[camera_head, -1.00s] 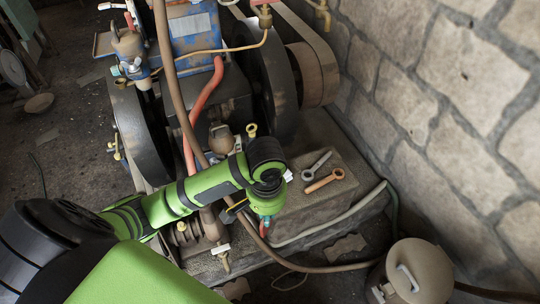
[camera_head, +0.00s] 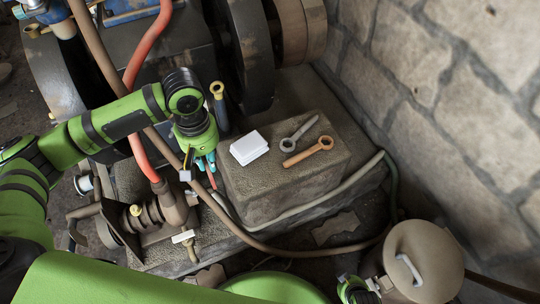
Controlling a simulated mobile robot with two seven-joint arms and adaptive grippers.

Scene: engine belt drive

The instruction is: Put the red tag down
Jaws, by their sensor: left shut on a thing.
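My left gripper (camera_head: 206,164) points down just left of the stone block, in front of the engine. Its teal fingertips are shut on a thin red piece, which looks like the red tag (camera_head: 212,181). Only a narrow red strip of the tag shows below the fingers; the rest is hidden. It hangs near the block's left side, and I cannot tell whether it touches anything. A green and black part at the bottom edge seems to be my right gripper (camera_head: 354,291); its fingers are not clear.
The block's front top is bare. A hose (camera_head: 340,199) runs around it. A lidded tank (camera_head: 424,262) stands at lower right.

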